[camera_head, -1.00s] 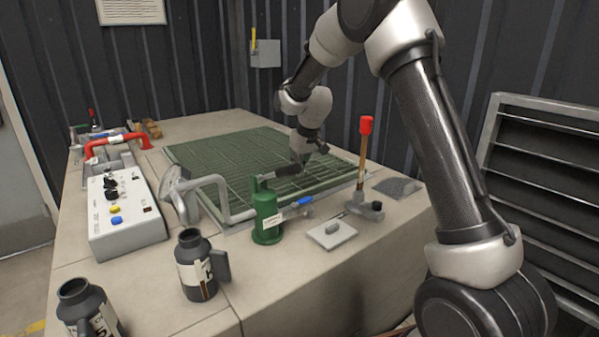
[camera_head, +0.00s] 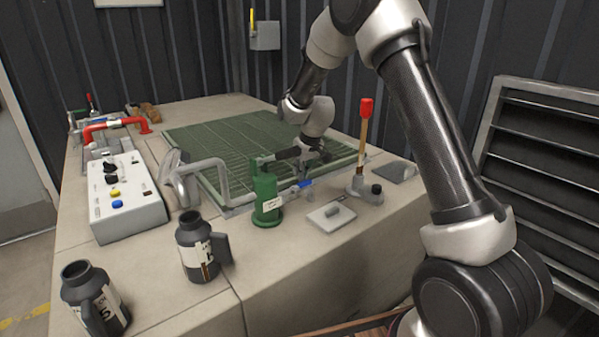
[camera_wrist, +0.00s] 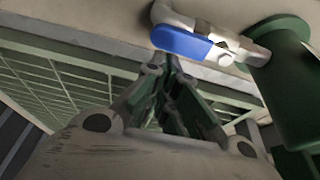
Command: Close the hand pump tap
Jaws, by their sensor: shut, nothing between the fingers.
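The tap has a blue lever handle (camera_wrist: 183,42) on a grey pipe fitting beside a green cylinder (camera_wrist: 288,80). In the head view the blue handle (camera_head: 305,184) shows small, just right of the green cylinder (camera_head: 266,200). My gripper (camera_wrist: 160,60) is shut and empty. Its fingertips are at the near left edge of the blue handle in the wrist view; I cannot tell whether they touch it. In the head view my gripper (camera_head: 303,176) reaches down by the tap, and its tips are hard to make out.
A red-topped lever (camera_head: 365,130) stands right of the tap, with a grey plate (camera_head: 331,215) in front. Left are a bent grey pipe (camera_head: 205,165), a control box (camera_head: 125,195) and two dark jugs (camera_head: 197,250) (camera_head: 95,300). Green grating (camera_head: 225,140) lies behind.

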